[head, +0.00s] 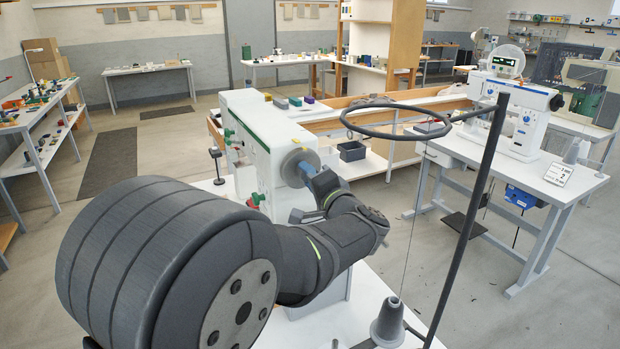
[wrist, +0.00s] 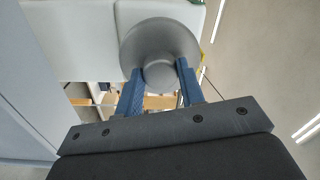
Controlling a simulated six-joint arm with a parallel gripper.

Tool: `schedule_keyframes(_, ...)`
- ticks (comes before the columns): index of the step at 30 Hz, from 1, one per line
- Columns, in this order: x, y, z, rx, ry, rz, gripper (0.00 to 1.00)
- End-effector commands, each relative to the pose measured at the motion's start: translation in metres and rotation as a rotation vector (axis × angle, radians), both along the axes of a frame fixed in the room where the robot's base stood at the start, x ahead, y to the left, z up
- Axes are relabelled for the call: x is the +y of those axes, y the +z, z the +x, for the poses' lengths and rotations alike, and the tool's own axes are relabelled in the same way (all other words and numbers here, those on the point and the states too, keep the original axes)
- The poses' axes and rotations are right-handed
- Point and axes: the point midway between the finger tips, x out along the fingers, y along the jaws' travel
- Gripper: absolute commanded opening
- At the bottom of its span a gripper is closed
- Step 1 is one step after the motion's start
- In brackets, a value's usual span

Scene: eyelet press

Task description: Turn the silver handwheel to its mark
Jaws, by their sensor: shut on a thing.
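The silver handwheel (head: 292,164) sits on the end of the white press machine (head: 248,116), partly hidden by my gripper in the head view. In the wrist view the handwheel (wrist: 160,36) is a smooth grey disc with a round hub. My gripper (head: 309,173) has blue fingers, and in the wrist view my gripper (wrist: 161,74) has one finger on each side of the hub, shut on it. I cannot make out the mark in either view.
A dark thread stand with a ring (head: 395,133) rises at the front right, close to my arm, with a grey cone (head: 388,322) at its foot. A white sewing machine (head: 510,115) stands on a table to the right. Open floor (head: 440,290) lies between.

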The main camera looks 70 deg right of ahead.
Motion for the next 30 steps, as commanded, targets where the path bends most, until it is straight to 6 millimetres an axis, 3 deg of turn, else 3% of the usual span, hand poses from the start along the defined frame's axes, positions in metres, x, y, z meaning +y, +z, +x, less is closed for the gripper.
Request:
schedule_keyframes(11, 0.0, -0.0002, 0.0001, 0.106, 0.001, -0.105, 0.13)
schedule_keyframes(26, 0.0, -0.0005, 0.0002, 0.119, 0.002, -0.119, 0.13)
schedule_keyframes(27, 0.0001, -0.0005, 0.0003, 0.119, 0.002, -0.119, 0.37)
schedule_keyframes(30, 0.0, -0.0005, 0.0002, 0.119, 0.001, -0.119, 0.57)
